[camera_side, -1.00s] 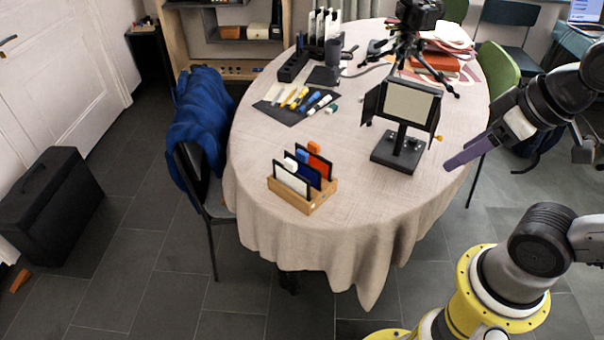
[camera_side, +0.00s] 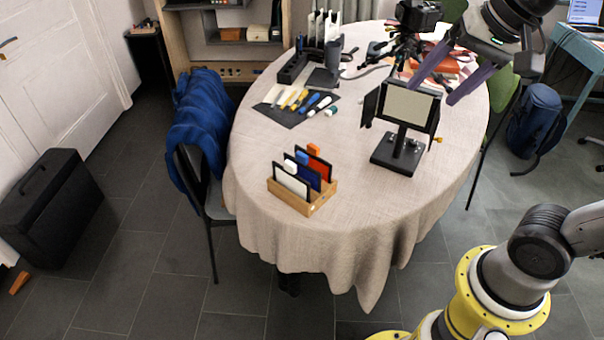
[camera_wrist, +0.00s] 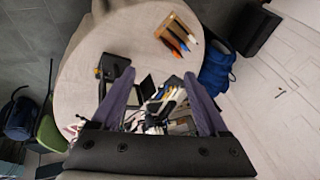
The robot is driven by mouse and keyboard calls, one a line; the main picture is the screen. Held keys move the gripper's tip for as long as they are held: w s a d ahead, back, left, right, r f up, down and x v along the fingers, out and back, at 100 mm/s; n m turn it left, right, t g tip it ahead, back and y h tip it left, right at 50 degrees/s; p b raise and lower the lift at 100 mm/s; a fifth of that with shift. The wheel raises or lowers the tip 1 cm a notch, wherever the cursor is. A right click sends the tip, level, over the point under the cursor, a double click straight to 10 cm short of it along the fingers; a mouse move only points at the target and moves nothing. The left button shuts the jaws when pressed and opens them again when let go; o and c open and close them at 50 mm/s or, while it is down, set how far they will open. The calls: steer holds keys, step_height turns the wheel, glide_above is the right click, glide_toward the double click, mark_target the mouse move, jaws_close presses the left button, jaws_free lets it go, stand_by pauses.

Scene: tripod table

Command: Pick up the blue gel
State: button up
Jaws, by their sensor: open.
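The blue gel (camera_side: 308,172) stands upright in a wooden rack (camera_side: 322,197) near the front left of the table, between a white gel (camera_side: 291,181) and an orange-red gel (camera_side: 320,165). A blue tab sticks up from it. The rack with its gels also shows at the top of the wrist view, where the blue gel (camera_wrist: 181,43) is small. My gripper (camera_side: 431,92) is open and empty, above the right side of the table near the lamp panel, well apart from the rack. Its two purple fingers (camera_wrist: 158,88) spread wide in the wrist view.
A small panel light (camera_side: 406,105) on a stand is close to my gripper. A camera on a tripod (camera_side: 408,35) stands behind it. A dark mat (camera_side: 297,106) with several markers lies left of centre. The tablecloth around the rack is clear.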

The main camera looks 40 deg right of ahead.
steer(key=w+r+m, duration=0.2)
steer(key=w+m, duration=0.1)
steer(key=w, duration=0.4)
steer(key=m+g, duration=0.4)
steer(key=g, duration=0.1)
glide_above(302, 154)
step_height(302, 154, down, 14)
steer(key=f, duration=1.1)
steer(key=shift+a+f, duration=0.15)
steer(key=shift+a, duration=0.05)
steer(key=shift+d+f, duration=0.2)
steer(key=shift+f, duration=2.8)
jaws_close()
